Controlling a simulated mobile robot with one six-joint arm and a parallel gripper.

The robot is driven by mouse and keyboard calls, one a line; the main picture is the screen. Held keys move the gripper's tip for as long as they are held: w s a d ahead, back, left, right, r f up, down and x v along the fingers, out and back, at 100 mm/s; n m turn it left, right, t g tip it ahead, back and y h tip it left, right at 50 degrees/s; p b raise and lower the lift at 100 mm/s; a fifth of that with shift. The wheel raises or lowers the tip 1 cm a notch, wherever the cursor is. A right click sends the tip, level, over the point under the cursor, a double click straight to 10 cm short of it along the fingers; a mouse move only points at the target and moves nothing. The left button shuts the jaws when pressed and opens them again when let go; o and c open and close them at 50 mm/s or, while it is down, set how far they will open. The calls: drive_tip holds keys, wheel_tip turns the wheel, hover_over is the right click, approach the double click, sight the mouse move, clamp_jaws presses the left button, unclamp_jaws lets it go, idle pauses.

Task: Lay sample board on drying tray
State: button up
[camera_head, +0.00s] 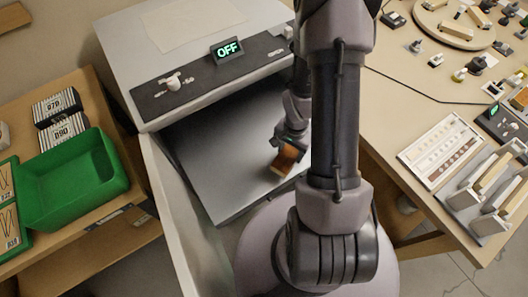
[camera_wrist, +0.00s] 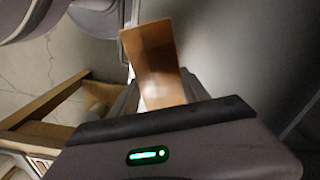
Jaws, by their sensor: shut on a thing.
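The sample board is a small orange-brown piece; it shows in the head view (camera_head: 285,160) and in the wrist view (camera_wrist: 153,55). My gripper (camera_head: 288,146) is shut on it and holds it tilted, over the grey flat tray (camera_head: 215,160), likely the drying tray. The tray sticks out at the front of the white cabinet. In the wrist view the board stands up out of my gripper (camera_wrist: 152,97). I cannot tell whether the board touches the tray. My arm hides the tray's right part.
The white cabinet (camera_head: 185,45) carries a display reading OFF (camera_head: 228,49) and a white knob (camera_head: 172,83). A green bin (camera_head: 75,180) stands on the left wooden shelf. The right table (camera_head: 385,110) holds a slotted white tray (camera_head: 440,150), a round board (camera_head: 460,22) and several small parts.

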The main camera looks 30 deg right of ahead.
drive_tip(key=b, duration=0.1)
hover_over(266, 158)
drive_tip(key=shift+s+f, duration=0.15)
drive_tip(key=shift+f, duration=0.25)
wheel_tip(266, 158, down, 4)
drive_tip(key=shift+r+b, duration=0.1)
drive_tip(key=shift+b, duration=1.15)
drive_tip(key=shift+r, duration=0.2)
drive_tip(key=shift+f, duration=0.15)
drive_tip(key=o, duration=1.5)
